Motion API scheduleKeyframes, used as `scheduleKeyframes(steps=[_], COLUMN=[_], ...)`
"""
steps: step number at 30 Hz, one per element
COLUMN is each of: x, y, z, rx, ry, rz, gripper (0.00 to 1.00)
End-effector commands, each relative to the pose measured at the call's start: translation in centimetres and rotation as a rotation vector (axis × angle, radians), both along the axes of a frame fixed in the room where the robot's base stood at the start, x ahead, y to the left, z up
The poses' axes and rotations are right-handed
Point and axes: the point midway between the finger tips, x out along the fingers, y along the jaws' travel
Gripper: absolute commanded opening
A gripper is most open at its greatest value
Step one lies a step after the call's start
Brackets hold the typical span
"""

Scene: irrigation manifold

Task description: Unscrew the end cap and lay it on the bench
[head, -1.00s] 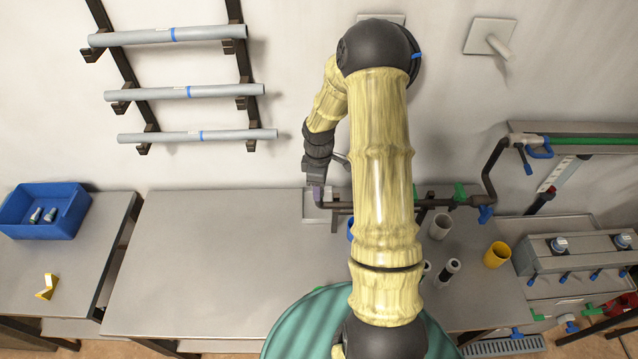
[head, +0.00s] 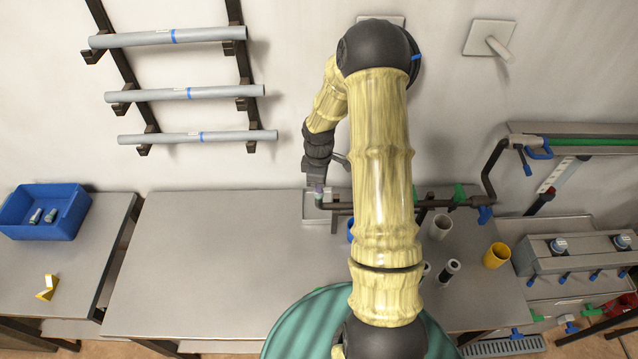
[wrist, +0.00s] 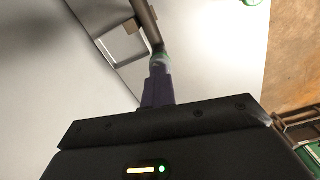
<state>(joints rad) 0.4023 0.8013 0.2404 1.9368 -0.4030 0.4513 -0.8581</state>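The end cap (wrist: 161,63) is a small grey-green piece at the tip of my gripper, at the end of the dark manifold pipe (head: 338,206). It is small and blurred in the wrist view, and my fingers cover part of it. My gripper (head: 319,190) is at the pipe's left end above the bench (head: 220,250). Its purple fingers (wrist: 157,84) are close together around the cap and look shut on it. Whether the cap still touches the pipe is hard to tell.
A pale square tray (head: 311,214) is under the pipe end. The bench to its left is clear. A grey cup (head: 440,227), a dark cylinder (head: 449,270) and a yellow cup (head: 497,255) stand to the right. A blue bin (head: 44,210) is far left.

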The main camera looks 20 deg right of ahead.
Motion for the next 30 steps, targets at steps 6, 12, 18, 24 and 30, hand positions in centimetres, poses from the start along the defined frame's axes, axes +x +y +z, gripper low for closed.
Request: scheduleKeyframes(steps=[6, 12, 18, 24, 30], x=[0.0, 0.0, 0.0, 0.0, 0.0], y=[0.0, 0.0, 0.0, 0.0, 0.0], z=[0.7, 1.2, 1.7, 2.2, 2.6], rx=[-0.001, 0.0, 0.0, 0.0, 0.0], ry=[-0.001, -0.001, -0.001, -0.001, -0.001], rz=[0.0, 0.0, -0.001, -0.001, -0.001], gripper=[0.0, 0.0, 0.0, 0.0, 0.0])
